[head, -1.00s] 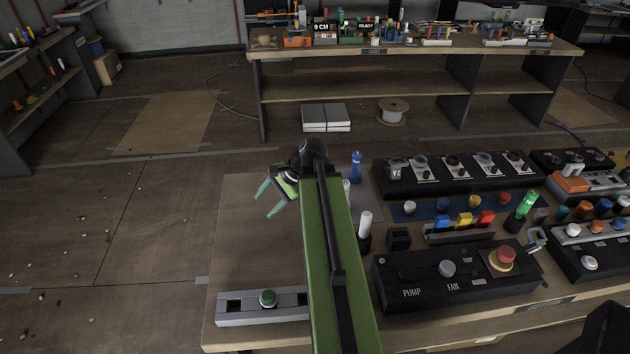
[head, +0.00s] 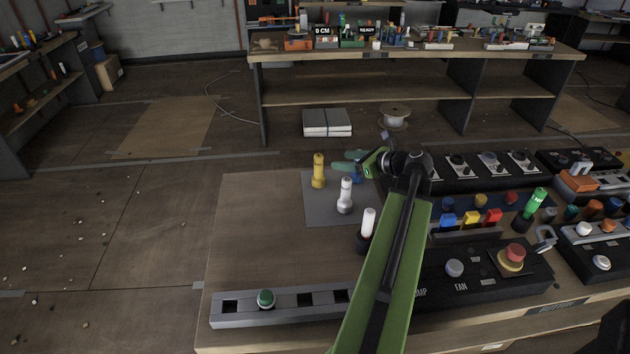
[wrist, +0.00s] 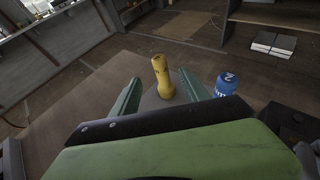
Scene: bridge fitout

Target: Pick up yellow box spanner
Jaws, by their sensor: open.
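The yellow box spanner (head: 318,170) stands upright on a grey mat (head: 316,209) near the bench's back edge. My gripper (head: 345,167) is just to its right in the head view, with green fingers pointing left toward it. In the wrist view, the yellow box spanner (wrist: 163,77) stands beyond and between the two open green fingers of my gripper (wrist: 160,90). The fingers hold nothing. A white spanner (head: 345,195) stands on the mat in front. A blue one, marked 2 in the wrist view (wrist: 228,84), stands just right of the right finger, partly hidden in the head view.
A white-topped black piece (head: 367,228) stands in front of the mat. Black control panels (head: 480,268) fill the right side. The bench left of the mat is bare.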

